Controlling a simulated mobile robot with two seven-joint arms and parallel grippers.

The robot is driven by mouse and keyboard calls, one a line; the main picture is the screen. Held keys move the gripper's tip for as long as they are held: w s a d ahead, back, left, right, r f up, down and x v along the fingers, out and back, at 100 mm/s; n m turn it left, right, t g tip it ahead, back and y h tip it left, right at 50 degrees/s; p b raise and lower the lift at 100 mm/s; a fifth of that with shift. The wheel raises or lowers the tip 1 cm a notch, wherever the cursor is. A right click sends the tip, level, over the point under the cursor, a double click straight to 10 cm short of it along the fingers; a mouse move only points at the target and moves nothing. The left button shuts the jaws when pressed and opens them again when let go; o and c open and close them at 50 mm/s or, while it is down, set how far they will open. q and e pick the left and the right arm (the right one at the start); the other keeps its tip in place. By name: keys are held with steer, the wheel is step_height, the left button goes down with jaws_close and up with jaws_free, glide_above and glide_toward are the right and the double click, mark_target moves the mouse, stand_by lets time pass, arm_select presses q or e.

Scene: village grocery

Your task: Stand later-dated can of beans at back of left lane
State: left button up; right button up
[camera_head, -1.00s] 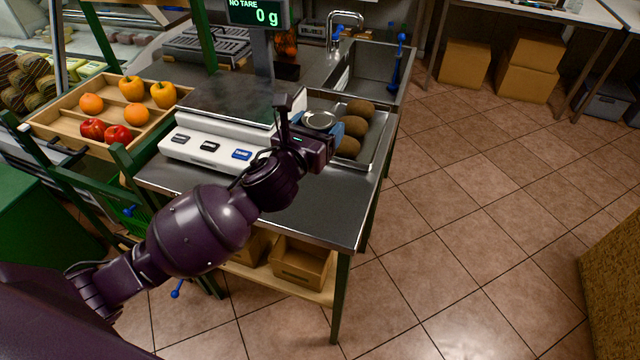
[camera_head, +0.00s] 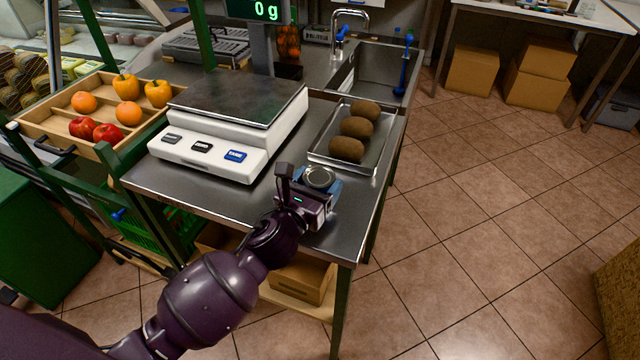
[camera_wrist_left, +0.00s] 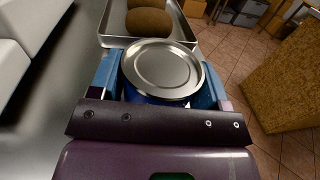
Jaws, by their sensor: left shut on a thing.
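My left gripper (camera_head: 317,184) is shut on a can (camera_head: 319,177) with a silver lid, over the front right part of the steel counter. In the left wrist view the can (camera_wrist_left: 162,69) stands upright between the two blue fingers, its lid facing the camera. A little of its blue side shows under the rim; its label and date are hidden. I cannot tell whether the can touches the counter. No second can and no lane can be made out. My right gripper is not in view.
A white scale (camera_head: 213,153) stands on the steel counter (camera_head: 345,222) left of the gripper. A metal tray (camera_head: 375,150) with three brown kiwi-like fruits lies just behind the can. A wooden crate (camera_head: 50,122) of fruit and peppers stands left. Tiled floor is open at right.

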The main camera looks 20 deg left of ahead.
arm_select(q)
steer(key=shift+f, duration=0.2)
steer(key=o, duration=1)
steer(key=shift+o, duration=0.2)
steer(key=shift+r, duration=0.1)
